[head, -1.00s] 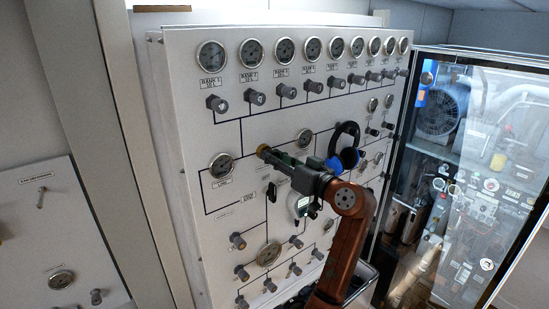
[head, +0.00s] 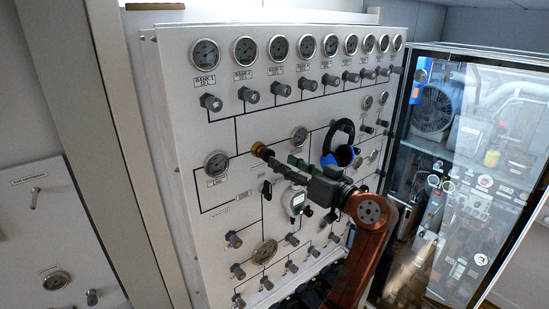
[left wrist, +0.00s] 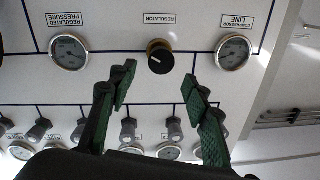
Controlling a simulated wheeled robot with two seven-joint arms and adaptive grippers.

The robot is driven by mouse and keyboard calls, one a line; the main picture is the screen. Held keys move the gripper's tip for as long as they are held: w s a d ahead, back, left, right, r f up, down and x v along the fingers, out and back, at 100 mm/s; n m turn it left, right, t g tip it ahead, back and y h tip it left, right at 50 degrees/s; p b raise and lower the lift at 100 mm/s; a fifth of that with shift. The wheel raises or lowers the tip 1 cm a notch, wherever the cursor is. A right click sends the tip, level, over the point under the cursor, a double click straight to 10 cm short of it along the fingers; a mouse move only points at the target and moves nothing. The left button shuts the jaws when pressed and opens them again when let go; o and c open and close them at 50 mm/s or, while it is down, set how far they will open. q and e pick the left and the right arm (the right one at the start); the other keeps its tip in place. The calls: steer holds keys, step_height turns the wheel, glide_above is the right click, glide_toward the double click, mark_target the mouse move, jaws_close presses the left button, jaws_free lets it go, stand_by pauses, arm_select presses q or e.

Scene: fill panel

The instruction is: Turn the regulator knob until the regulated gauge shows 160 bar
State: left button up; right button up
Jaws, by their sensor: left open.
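The regulator knob (head: 260,149) is black with a brass collar and sits on the white panel. In the left wrist view, which is upside down, the knob (left wrist: 160,57) shows a white pointer line. The regulated pressure gauge (left wrist: 69,52) is beside it at left; in the head view the gauge (head: 299,136) is right of the knob. Its needle is too small to read. My left gripper (left wrist: 158,92) is open, with green-padded fingers apart and the knob beyond their tips, centred roughly between them. In the head view my left gripper (head: 275,160) points at the knob. My right gripper is not in view.
The compressor line gauge (left wrist: 233,52) is on the knob's other side. Headphones (head: 338,143) hang on the panel near my gripper, and a white handheld device (head: 295,201) is below it. Several bank gauges and valves line the panel top. A glass cabinet (head: 465,160) stands at right.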

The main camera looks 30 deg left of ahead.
arm_select(q)
steer(key=shift+v, duration=2.65)
stand_by(0.4)
